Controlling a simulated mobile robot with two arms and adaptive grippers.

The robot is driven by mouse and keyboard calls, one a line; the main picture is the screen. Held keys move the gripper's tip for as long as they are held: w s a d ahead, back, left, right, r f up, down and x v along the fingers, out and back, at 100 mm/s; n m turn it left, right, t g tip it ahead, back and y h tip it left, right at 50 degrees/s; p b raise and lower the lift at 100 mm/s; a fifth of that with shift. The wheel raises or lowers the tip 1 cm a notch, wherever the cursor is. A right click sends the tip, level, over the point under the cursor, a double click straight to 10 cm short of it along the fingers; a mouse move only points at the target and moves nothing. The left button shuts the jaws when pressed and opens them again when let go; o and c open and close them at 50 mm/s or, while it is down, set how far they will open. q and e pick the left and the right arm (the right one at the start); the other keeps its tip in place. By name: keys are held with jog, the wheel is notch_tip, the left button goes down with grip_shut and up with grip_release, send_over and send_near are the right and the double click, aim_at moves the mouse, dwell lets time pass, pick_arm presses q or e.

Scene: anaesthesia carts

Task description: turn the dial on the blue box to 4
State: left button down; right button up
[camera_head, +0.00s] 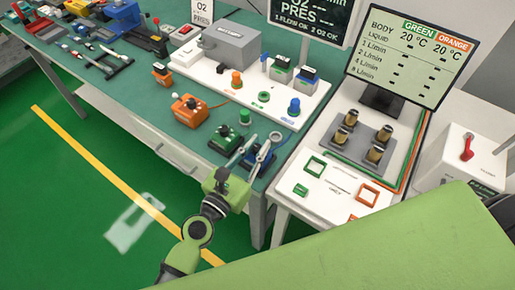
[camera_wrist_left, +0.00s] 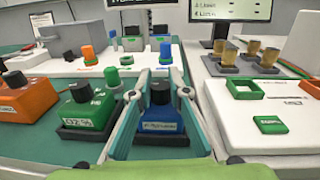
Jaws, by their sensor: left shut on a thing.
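The blue box (camera_wrist_left: 162,122) with a black dial (camera_wrist_left: 160,93) on top and a pale label on its front sits between the fingers of my left gripper (camera_wrist_left: 160,82) in the left wrist view. The dial's setting is too small to read. My right gripper is not in view.
A green box with a black dial (camera_wrist_left: 85,108) stands just left of the blue box. An orange box (camera_head: 189,108) is farther left. Behind is a white panel (camera_head: 225,90) with coloured knobs. A white cart (camera_head: 325,195) with brass cylinders and a screen (camera_head: 412,55) stands right.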

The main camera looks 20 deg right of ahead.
pick_arm(q)
jog(key=m+g+h+b, duration=0.2)
jog(key=g, duration=0.1)
jog(key=m+g+h+b, duration=0.2)
jog(key=m+g+b, duration=0.1)
jog(key=g, duration=0.1)
jog(key=shift+w+f+m, duration=0.15)
jog(key=shift+f+m, duration=0.05)
jog(key=shift+m, duration=0.1)
jog(key=shift+r+m+g+h+b, duration=0.15)
jog(key=shift+m+g+b, duration=0.75)
jog(key=shift+g, duration=0.6)
jog(key=shift+m+g+h+b, duration=0.15)
jog(key=shift+m+g+b, duration=0.7)
jog(key=shift+g, duration=0.65)
jog(key=c, duration=1.9)
grip_release()
jog(key=a, duration=1.2)
jog(key=shift+w, duration=0.25)
